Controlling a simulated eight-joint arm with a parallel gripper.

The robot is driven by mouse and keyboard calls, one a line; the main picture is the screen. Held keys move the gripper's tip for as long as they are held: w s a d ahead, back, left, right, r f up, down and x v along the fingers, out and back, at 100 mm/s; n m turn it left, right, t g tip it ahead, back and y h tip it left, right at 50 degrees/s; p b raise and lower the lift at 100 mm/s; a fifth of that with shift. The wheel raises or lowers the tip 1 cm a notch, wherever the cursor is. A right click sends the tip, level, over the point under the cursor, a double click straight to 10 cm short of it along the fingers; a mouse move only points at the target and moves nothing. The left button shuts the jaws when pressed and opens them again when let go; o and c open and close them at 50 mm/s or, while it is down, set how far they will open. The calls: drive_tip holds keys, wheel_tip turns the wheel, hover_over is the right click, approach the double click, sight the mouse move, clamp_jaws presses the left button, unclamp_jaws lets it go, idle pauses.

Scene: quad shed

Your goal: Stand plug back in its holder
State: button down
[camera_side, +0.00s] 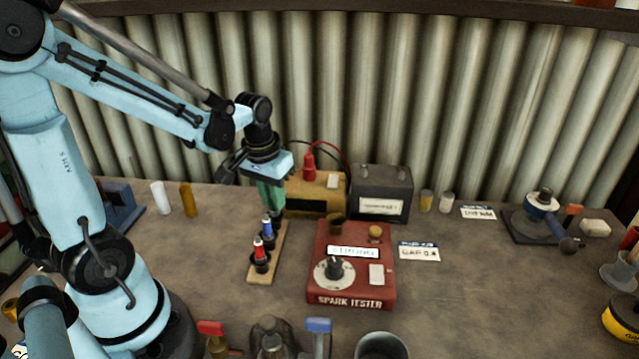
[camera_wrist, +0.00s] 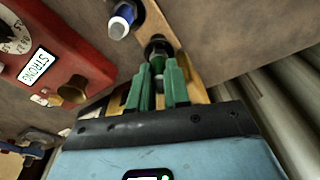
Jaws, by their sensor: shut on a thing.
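The wooden holder (camera_side: 278,245) is a narrow strip left of the red spark tester; it also shows in the wrist view (camera_wrist: 182,52). A red-banded plug (camera_side: 260,249) stands at its near end and a blue-banded plug (camera_side: 267,226) behind it. The blue one is at the top of the wrist view (camera_wrist: 122,20). My gripper (camera_side: 271,205), with green fingers, points down over the holder's far end. In the wrist view its fingers (camera_wrist: 158,72) are shut on a green-banded plug (camera_wrist: 158,63), lined up with a dark round socket (camera_wrist: 158,44). I cannot tell how deep the plug sits.
The red spark tester (camera_side: 350,290) stands close right of the holder; its display reads STRONG in the wrist view. A yellow box (camera_side: 318,195) and a dark battery (camera_side: 381,193) stand behind, close to my gripper. Bench left of the holder is clear.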

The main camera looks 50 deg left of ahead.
drive_tip(key=shift+f, duration=0.5)
idle(0.4)
drive_tip(key=c, duration=0.6)
unclamp_jaws()
drive_tip(key=shift+r, duration=0.1)
drive_tip(key=shift+r, duration=3.45)
drive_tip(key=shift+d, duration=0.1)
drive_tip(key=s+d+r+m+t, duration=0.1)
drive_tip(key=d+m+t, duration=0.3)
drive_tip(key=d, duration=0.5)
drive_tip(key=shift+s+d+r+t+h, duration=0.15)
drive_tip(key=shift+s+d+t+h, duration=0.35)
drive_tip(key=shift+t, duration=0.3)
